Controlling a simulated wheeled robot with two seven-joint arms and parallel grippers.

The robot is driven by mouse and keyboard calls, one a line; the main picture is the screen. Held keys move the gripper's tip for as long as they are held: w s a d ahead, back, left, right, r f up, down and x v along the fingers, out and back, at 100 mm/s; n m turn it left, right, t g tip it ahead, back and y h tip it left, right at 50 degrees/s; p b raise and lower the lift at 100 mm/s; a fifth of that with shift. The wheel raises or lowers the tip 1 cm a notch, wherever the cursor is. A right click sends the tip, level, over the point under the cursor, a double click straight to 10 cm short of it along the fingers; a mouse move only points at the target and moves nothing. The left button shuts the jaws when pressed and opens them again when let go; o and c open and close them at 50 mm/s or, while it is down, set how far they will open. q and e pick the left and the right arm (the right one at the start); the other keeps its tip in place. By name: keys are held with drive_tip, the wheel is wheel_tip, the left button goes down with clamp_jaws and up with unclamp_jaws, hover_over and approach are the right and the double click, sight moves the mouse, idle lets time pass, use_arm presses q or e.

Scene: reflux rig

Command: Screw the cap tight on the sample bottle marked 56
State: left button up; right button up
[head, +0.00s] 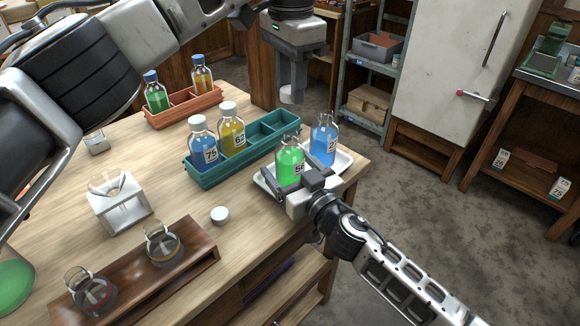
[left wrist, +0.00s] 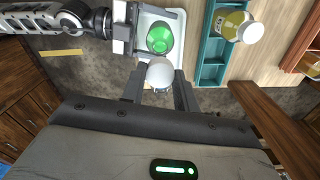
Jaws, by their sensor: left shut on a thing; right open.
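The sample bottle marked 56 (head: 289,161), with green liquid and an open neck, stands upright on the white tray (head: 345,160). My left gripper (head: 291,86) is shut on a white cap (head: 291,97) high above the bottle. The held cap (left wrist: 160,74) also shows between the fingers in the left wrist view, with the green bottle (left wrist: 160,38) beyond it. My right gripper (head: 304,184) is open at the bottle's lower front side. Its fingers partly hide the bottle's base and label, and I cannot tell whether they touch it.
An uncapped blue bottle (head: 324,142) stands close behind on the same tray. A second white cap (head: 220,215) lies on the table. A teal rack (head: 262,149) holds bottles 75 (head: 203,150) and 62 (head: 232,134). An orange rack (head: 185,114) stands farther back.

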drive_tip(key=c, duration=1.5)
use_arm(q)
hover_over(290, 132)
drive_tip(key=shift+f, duration=2.5)
drive_tip(key=shift+f, duration=0.9)
drive_tip(key=shift+f, duration=0.55)
